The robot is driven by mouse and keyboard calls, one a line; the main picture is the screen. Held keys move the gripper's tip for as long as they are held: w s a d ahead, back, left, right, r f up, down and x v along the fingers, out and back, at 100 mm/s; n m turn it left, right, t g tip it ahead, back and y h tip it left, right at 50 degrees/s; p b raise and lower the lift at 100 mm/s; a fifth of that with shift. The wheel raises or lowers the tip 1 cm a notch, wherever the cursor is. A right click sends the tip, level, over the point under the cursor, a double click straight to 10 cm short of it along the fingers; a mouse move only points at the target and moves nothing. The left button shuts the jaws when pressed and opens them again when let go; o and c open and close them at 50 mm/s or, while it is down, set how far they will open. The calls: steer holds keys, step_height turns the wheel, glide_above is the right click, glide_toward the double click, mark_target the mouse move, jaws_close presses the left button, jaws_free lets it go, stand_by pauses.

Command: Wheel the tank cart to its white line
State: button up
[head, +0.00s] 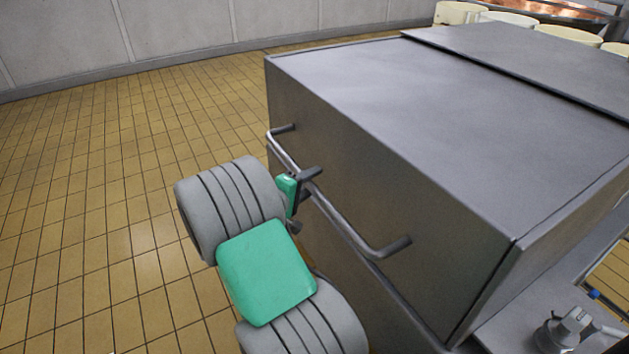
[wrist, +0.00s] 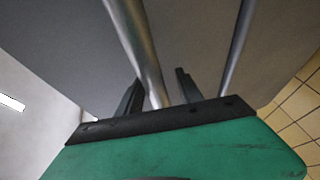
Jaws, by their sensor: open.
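The tank cart (head: 430,130) is a large grey metal box that fills the right half of the head view. A bar handle (head: 345,228) runs along its near side face, and it also shows in the wrist view (wrist: 139,40). My gripper (head: 303,197) is at the handle, about midway along the bar. In the wrist view its two dark fingers (wrist: 161,80) stand apart, with the bar passing between them. Whether either finger touches the bar I cannot tell. No white floor line shows in either view.
Yellow-brown tiled floor (head: 90,190) lies clear to the left of the cart, up to a pale panelled wall (head: 180,28). Several cream round containers (head: 460,13) stand beyond the cart at the top right. A metal fitting (head: 563,330) sits low at the right.

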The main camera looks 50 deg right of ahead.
steer(key=a+r+p, duration=0.1)
steer(key=a, duration=0.6)
steer(key=shift+r, duration=0.1)
